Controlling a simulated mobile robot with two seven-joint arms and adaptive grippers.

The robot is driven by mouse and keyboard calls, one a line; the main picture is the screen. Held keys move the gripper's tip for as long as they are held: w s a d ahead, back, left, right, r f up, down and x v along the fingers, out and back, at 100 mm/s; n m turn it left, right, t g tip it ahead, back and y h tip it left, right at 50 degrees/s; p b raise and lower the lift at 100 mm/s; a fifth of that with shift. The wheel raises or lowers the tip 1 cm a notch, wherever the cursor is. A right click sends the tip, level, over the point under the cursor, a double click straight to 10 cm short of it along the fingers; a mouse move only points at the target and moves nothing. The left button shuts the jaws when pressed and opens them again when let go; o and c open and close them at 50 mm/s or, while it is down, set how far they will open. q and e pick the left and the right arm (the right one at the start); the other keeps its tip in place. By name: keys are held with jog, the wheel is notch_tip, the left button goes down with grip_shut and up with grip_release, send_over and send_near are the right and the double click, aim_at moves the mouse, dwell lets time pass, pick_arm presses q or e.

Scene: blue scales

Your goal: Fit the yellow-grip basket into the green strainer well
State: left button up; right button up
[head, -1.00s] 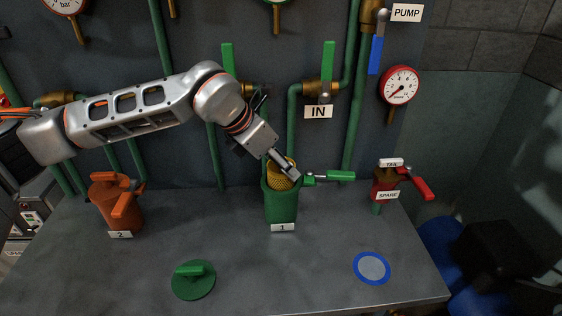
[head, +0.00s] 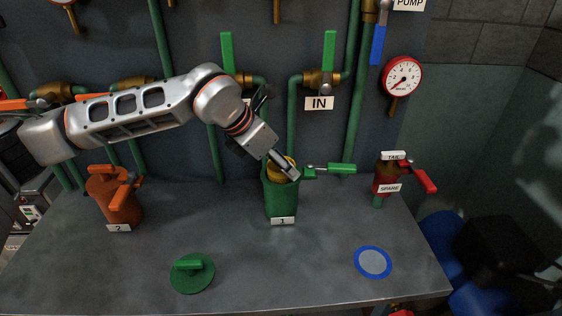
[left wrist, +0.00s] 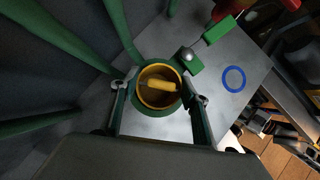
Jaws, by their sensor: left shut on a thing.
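The yellow-grip basket (head: 279,169) sits mostly inside the green strainer well (head: 281,200) labelled 1, with only its yellow top showing in the head view. In the left wrist view its round rim and yellow grip bar (left wrist: 160,85) lie within the green opening. My left gripper (head: 288,170) is at the mouth of the well, coming down at a slant from the upper left, and is shut on the basket. The fingers partly hide the rim, and the basket's lower part is hidden in the well. My right gripper is not in view.
A green lid (head: 192,273) and a blue ring (head: 373,262) lie on the grey bench (head: 280,265). An orange strainer (head: 116,198) labelled 2 stands left. A green-handled valve (head: 335,169) sits close to the well's right. A red-handled valve (head: 405,175) is farther right.

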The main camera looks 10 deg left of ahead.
pick_arm(q)
jog(key=o, duration=1.2)
jog(key=shift+f, duration=0.2)
jog(key=shift+o, duration=0.2)
jog(key=v, duration=1.2)
jog(key=shift+r, duration=0.15)
